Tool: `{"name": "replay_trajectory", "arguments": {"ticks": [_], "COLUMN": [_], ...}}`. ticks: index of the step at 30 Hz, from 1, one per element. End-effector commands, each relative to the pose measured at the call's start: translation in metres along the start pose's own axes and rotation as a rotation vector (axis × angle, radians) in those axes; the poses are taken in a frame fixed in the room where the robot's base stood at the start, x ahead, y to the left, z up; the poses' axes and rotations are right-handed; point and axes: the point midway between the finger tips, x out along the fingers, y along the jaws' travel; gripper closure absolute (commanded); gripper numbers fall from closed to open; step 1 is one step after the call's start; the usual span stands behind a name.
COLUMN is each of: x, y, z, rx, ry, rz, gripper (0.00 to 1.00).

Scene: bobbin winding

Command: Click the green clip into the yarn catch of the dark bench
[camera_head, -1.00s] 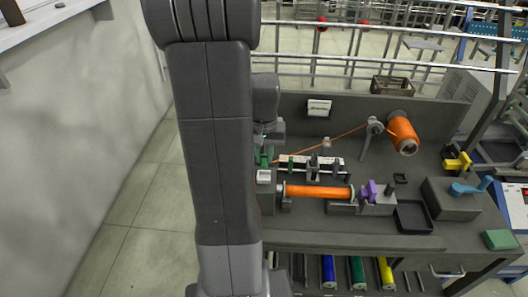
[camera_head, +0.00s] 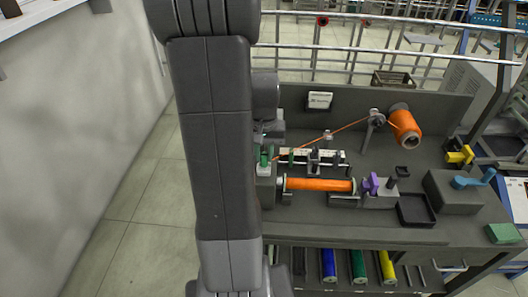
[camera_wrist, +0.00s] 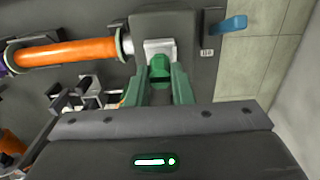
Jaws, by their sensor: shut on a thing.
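My gripper (camera_wrist: 161,84), with green fingers, is shut on the green clip (camera_wrist: 160,66). The clip is at the pale grey yarn catch (camera_wrist: 159,46) on the dark block at the bench's end. In the wrist view the clip overlaps the catch's near edge; I cannot tell whether it is seated. In the head view the green fingers and clip (camera_head: 265,155) are just above the pale catch (camera_head: 263,169), partly beside my arm. Orange yarn (camera_head: 315,141) runs from the clip area through a guide to the orange spool (camera_head: 404,126).
The dark bench (camera_head: 350,232) carries an orange-wound bobbin (camera_head: 318,184), a purple part (camera_head: 371,184), an empty black tray (camera_head: 416,211) and a block with a blue crank (camera_head: 474,180). A blue lever (camera_wrist: 228,25) sticks out beside the catch. Coloured rolls lie below.

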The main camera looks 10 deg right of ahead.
Motion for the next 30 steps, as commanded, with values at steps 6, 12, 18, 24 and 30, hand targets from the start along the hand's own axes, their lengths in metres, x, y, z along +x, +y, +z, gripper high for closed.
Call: {"name": "replay_trajectory", "arguments": {"ticks": [6, 12, 18, 24, 30], "x": [0.008, 0.014, 0.02, 0.021, 0.021], "y": [0.0, 0.0, 0.0, 0.0, 0.0], "z": [0.0, 0.0, 0.0, 0.0, 0.0], "rx": [0.0, 0.0, 0.0, 0.0, 0.0], "ry": [0.0, 0.001, 0.001, 0.001, 0.001], "rz": [0.0, 0.0, 0.0, 0.0, 0.0], "gripper": [0.98, 0.98, 0.98, 0.98, 0.58]}}
